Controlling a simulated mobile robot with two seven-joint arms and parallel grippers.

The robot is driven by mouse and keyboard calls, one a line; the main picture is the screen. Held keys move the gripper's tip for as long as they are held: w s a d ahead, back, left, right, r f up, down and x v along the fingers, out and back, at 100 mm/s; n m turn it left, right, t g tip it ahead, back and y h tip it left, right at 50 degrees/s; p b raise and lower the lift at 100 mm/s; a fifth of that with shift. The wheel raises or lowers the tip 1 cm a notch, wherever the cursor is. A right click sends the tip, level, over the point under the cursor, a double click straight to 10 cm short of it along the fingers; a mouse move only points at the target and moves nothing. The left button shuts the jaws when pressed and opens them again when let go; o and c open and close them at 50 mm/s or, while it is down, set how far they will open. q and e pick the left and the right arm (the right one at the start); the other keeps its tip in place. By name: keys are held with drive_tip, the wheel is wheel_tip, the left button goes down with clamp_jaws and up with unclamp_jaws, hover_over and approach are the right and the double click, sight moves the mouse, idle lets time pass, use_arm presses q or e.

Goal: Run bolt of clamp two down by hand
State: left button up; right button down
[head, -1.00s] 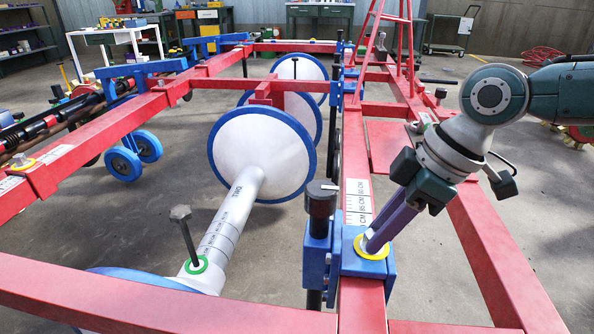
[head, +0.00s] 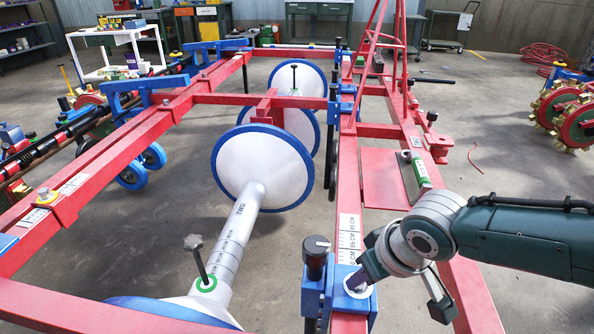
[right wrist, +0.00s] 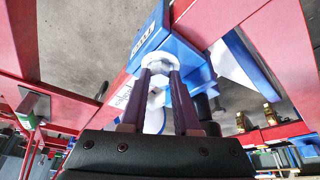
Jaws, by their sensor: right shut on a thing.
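The blue clamp (head: 338,292) sits on the red beam at the lower right of the head view. A pale ring (head: 361,292) lies around its bolt. My right gripper (head: 360,278) reaches down to the bolt from the right. In the right wrist view, the two purple fingers of my right gripper (right wrist: 160,72) are shut on the pale hexagonal bolt head (right wrist: 160,60), on the blue clamp (right wrist: 172,45) with a small label. The bolt's shank is hidden. My left gripper is not in view.
A dark knob on a post (head: 316,257) stands close to the left of the clamp. The white shaft with a tall screw (head: 197,255) and green ring lies further left. A green-and-white tool (head: 420,172) rests on the right of the frame. Grey floor is open beyond.

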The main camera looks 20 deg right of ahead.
drive_tip(key=shift+a+m+h+p, duration=0.1)
drive_tip(key=shift+m+h+p, duration=0.35)
drive_tip(key=shift+m, duration=0.65)
drive_tip(key=c, duration=0.6)
unclamp_jaws()
drive_tip(key=shift+c, duration=0.2)
